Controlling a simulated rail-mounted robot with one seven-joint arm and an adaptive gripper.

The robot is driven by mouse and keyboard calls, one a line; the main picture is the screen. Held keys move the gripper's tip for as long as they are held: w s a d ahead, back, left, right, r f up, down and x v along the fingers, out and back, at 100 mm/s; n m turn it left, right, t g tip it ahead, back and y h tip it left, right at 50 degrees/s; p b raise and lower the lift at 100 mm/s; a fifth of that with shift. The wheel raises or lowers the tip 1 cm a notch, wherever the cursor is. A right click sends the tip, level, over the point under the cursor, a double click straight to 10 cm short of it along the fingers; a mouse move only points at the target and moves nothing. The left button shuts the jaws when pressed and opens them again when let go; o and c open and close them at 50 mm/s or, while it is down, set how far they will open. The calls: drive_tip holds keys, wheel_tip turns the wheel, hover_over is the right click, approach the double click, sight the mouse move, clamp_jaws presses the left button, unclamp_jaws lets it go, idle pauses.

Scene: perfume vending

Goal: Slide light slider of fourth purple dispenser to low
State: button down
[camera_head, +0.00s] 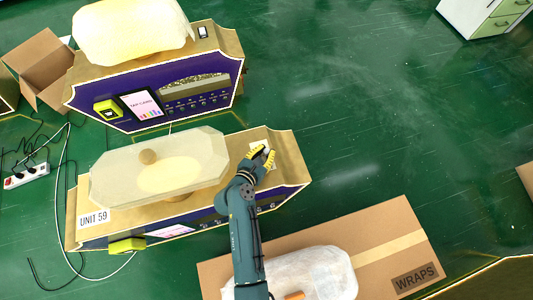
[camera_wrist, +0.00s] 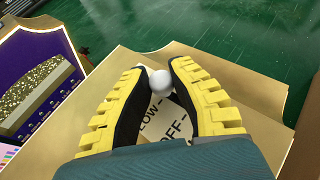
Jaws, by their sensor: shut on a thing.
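The purple dispenser marked UNIT 59 (camera_head: 285,150) stands in the middle of the head view, with a gold top and a pale lamp-like cover. My gripper (camera_head: 263,153) is over the right end of its top, at a small white label plate (camera_head: 255,147). In the wrist view, my gripper (camera_wrist: 159,74) is shut on a white ball-shaped slider knob (camera_wrist: 160,83), held between the fingertips. The label plate (camera_wrist: 170,119) below it reads LOW and OFF. The fingers hide the rest of the scale and the slider's track.
Another purple dispenser (camera_head: 215,95) stands behind. A cardboard box marked WRAPS (camera_head: 390,230) with a white wrapped thing (camera_head: 330,270) lies in front. An open carton (camera_head: 40,60), power strip (camera_head: 26,175) and cables are at the left.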

drive_tip(key=shift+s+d+f, duration=0.1)
drive_tip(key=shift+f, duration=0.05)
drive_tip(key=c, duration=1)
unclamp_jaws()
drive_tip(key=v, duration=1.2)
